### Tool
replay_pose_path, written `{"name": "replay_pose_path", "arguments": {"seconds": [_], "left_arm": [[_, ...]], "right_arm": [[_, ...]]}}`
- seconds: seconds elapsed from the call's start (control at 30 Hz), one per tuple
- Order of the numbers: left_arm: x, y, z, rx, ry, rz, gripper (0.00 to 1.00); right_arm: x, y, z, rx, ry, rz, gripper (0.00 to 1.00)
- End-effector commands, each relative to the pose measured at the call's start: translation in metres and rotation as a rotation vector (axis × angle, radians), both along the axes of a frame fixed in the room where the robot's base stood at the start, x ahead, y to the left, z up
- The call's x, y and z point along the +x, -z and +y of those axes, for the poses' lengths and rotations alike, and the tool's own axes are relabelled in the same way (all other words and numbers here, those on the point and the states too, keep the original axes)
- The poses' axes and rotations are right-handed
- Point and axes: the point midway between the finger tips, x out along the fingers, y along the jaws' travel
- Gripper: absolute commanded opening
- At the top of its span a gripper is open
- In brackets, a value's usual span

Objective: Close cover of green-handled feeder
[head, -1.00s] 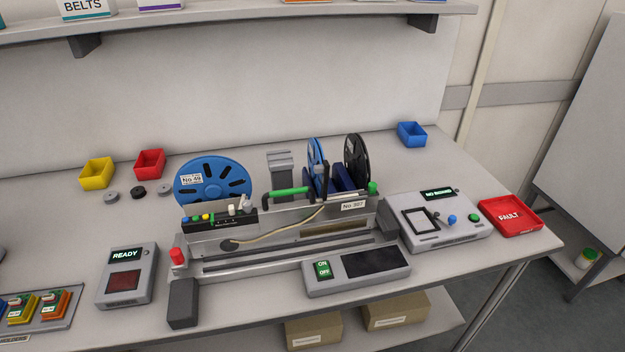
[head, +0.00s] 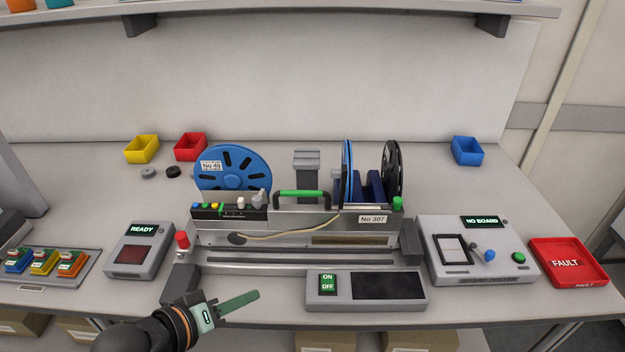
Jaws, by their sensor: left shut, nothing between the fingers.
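The feeder (head: 290,223) with the green handle (head: 302,193) stands on the trolley bench, labelled No 307. A blue reel (head: 233,172) marked No 49 stands behind the feeder's left end. My left gripper (head: 238,302) is shut and empty, in front of the bench fixture at lower left, apart from the feeder. My right gripper is not in view.
An ON/OFF panel (head: 366,290) lies in front of the feeder. A READY box (head: 138,249) stands left; a NO BOARD unit (head: 476,250) and red FAULT tray (head: 568,262) stand right. A red knob (head: 182,241) rises at the fixture's left end. A shelf (head: 300,13) hangs above.

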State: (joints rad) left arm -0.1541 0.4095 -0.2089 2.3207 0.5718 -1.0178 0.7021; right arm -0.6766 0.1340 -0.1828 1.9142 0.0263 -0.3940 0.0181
Motion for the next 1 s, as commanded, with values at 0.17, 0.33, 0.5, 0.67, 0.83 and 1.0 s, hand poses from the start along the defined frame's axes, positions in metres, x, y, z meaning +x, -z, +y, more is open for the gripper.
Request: {"name": "replay_pose_path", "arguments": {"seconds": [0.17,0.33,0.5,0.67,0.83,1.0], "left_arm": [[0.046,-0.082,-0.013,-0.413,-0.037,-0.02,0.0],[0.066,-0.14,-0.012,-0.71,-0.051,0.025,0.0],[0.074,-0.159,-0.012,-0.81,-0.054,0.05,0.0],[0.087,-0.16,-0.025,-0.817,-0.053,0.051,0.0],[0.112,-0.159,-0.051,-0.814,-0.052,0.051,0.0],[0.137,-0.156,-0.076,-0.812,-0.054,0.051,0.0]], "right_arm": [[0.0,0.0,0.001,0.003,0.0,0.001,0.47],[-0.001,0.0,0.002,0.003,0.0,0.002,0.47],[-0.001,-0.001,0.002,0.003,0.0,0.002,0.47],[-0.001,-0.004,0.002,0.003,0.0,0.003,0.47],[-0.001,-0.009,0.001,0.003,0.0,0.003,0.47],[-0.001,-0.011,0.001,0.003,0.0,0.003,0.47]]}}
